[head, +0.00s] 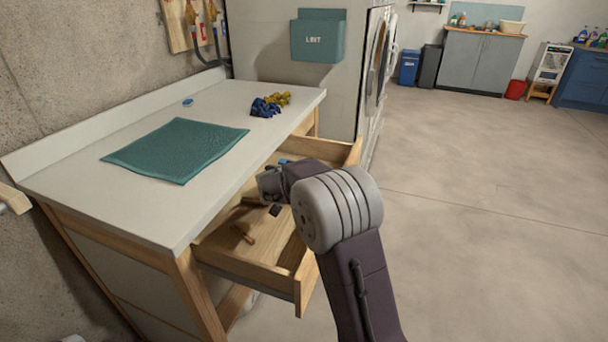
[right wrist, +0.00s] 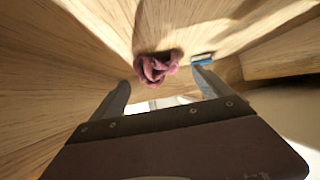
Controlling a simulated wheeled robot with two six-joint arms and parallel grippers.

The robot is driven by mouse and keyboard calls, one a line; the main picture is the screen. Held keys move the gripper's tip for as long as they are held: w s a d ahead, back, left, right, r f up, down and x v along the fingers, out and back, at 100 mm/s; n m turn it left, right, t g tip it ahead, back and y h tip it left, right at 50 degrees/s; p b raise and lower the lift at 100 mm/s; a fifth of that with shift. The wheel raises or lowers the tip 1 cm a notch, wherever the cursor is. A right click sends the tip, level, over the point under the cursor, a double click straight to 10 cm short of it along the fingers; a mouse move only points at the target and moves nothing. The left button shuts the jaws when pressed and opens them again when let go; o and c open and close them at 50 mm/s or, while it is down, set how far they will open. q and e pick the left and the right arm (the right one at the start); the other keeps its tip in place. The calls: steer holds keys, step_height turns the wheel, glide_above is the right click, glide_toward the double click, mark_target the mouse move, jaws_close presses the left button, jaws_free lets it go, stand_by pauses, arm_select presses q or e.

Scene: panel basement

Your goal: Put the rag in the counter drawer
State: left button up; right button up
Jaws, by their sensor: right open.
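The counter drawer (head: 255,273) is pulled open under the white worktop. My right arm reaches over its front and down into it; the gripper is mostly hidden in the head view. In the right wrist view, my right gripper (right wrist: 160,76) is open inside the drawer, with a crumpled pinkish-purple cloth (right wrist: 153,67), apparently the rag, between or just beyond its fingertips. The cloth appears to lie against the drawer wood. I cannot tell whether the fingers touch it. My left gripper is not in view.
A teal mat (head: 178,150) lies on the worktop (head: 120,205), with a crumpled blue item (head: 265,107) and a yellow one (head: 279,98) further back. The drawer also holds a wooden piece (head: 243,233) and a blue item (right wrist: 203,58). Floor at right is clear.

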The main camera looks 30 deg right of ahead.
steer(key=v, duration=0.8)
